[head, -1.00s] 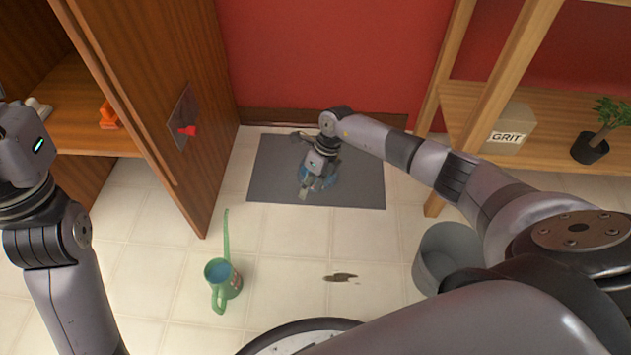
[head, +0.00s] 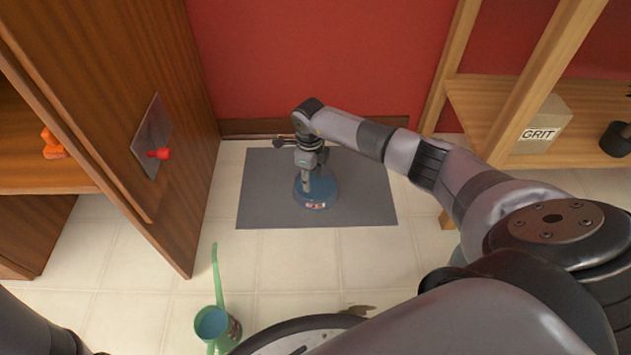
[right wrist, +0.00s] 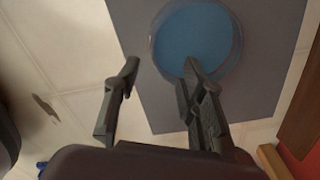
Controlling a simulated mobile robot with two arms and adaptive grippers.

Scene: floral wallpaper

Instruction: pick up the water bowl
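The water bowl (head: 327,196) is a round blue bowl with a label on its front, standing on the grey mat (head: 262,205). It also shows in the right wrist view, full of blue water (right wrist: 195,38). My right gripper (head: 307,187) points down at the bowl's left part. In the right wrist view its two fingers (right wrist: 160,68) are apart with nothing between the tips. One fingertip overlaps the bowl's near rim and the other is outside it, to the left. I cannot tell whether either touches. My left gripper is out of view.
A green watering can (head: 212,322) stands on the tiles at the front. A wooden shelf with a GRIT box (head: 541,130) is at the right. A red wall is behind the mat.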

